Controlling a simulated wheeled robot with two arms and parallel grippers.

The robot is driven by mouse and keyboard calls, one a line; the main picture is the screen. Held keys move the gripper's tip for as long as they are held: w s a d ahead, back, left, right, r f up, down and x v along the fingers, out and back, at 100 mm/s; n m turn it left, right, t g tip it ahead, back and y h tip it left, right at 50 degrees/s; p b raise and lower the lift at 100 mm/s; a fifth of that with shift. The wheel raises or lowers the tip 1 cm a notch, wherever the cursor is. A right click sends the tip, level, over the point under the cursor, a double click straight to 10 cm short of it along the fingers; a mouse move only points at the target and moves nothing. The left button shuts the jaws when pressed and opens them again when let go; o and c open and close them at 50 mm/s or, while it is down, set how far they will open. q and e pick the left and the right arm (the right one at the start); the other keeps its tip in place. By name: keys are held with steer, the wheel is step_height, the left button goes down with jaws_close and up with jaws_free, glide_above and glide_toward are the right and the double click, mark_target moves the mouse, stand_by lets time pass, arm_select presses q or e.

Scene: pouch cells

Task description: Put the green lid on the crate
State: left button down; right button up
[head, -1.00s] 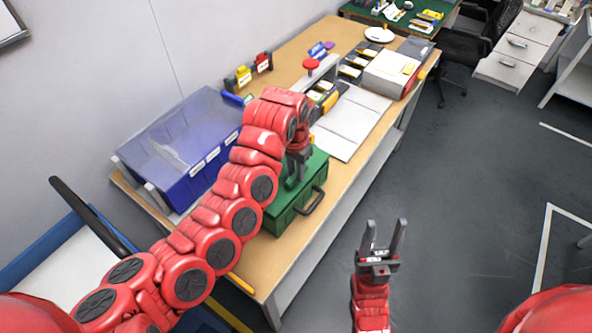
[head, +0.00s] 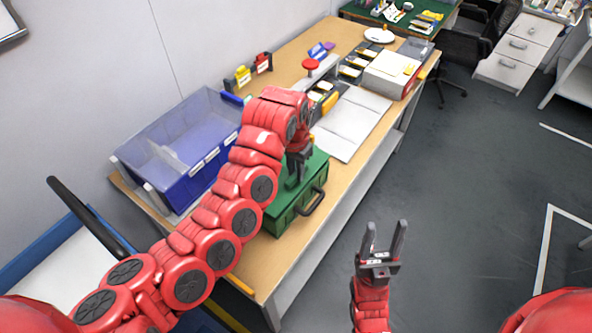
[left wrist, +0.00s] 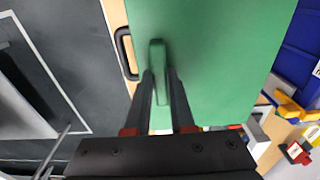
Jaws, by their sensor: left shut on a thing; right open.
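The green lid (head: 314,166) lies over the green crate (head: 290,217) on the wooden bench, and it looks level with the crate's top. I cannot tell from here whether it is fully seated. My left gripper (head: 297,178) is above the lid, shut on its upright green handle. In the left wrist view the handle (left wrist: 157,75) stands between the fingers, with the flat lid (left wrist: 215,60) below. The crate's black side handle (head: 311,201) faces the bench's front edge. My right gripper (head: 382,245) is open and empty over the floor, in front of the bench.
A blue bin (head: 180,150) stands on the bench left of the crate, close to my left arm. White sheets (head: 352,122) lie behind the crate, with a box of papers (head: 391,75) further back. The bench's front edge (head: 345,185) is close to the crate.

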arm_select(q)
steer(key=shift+b, duration=0.45)
steer(key=shift+f+b, duration=0.95)
steer(key=shift+f, duration=0.2)
steer(key=c, duration=0.7)
jaws_free()
steer(key=r+p, duration=0.5)
steer(key=p, duration=0.1)
steer(key=r+p, duration=0.6)
steer(key=s+r+p, duration=0.1)
steer(key=r+p, duration=0.5)
steer(key=shift+a+r, duration=0.2)
steer(key=shift+a, duration=0.15)
steer(key=shift+w, duration=0.1)
